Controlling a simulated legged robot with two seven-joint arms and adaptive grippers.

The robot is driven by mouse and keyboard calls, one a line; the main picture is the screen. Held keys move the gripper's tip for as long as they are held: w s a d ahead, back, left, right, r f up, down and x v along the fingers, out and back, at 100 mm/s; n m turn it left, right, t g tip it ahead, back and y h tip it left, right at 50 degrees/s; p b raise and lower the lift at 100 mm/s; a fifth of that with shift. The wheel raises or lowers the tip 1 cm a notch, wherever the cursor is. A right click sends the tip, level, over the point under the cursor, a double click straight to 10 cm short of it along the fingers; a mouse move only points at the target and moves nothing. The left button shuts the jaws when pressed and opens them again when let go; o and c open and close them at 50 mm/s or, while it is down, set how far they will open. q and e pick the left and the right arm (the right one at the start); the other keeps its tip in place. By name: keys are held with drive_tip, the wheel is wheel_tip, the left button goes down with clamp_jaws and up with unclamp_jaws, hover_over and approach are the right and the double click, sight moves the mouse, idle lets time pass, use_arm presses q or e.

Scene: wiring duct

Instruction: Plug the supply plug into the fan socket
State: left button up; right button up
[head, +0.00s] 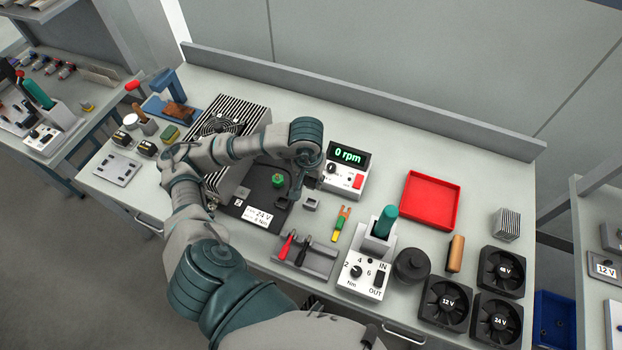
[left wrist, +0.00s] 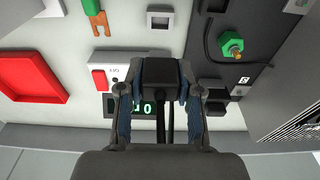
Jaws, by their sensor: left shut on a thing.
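My left gripper (head: 298,188) is over the bench, between the black plate and the rpm display box. In the left wrist view, the left gripper (left wrist: 160,108) is shut on a dark block (left wrist: 160,72), which I take to be the supply plug. Dark cable-like strands run between its fingers. The black plate (head: 277,208) carries a green knob (head: 278,181) and a 24 V label. The finned fan unit (head: 255,101) is behind my arm and partly hidden. A small grey square part (head: 242,192) is by the plate's left edge; I cannot tell whether it is the fan socket.
The rpm box (head: 346,172) reads 0 and has a red switch. A small grey frame (head: 311,204), a tool holder (head: 312,262), a screwdriver stand (head: 378,240) and a red tray (head: 430,200) are nearby. Loose fans (head: 445,302) lie at the right. The back of the bench is clear.

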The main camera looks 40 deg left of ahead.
use_arm(q)
drive_tip(key=shift+r+p, duration=1.15)
drive_tip(key=shift+r, duration=1.05)
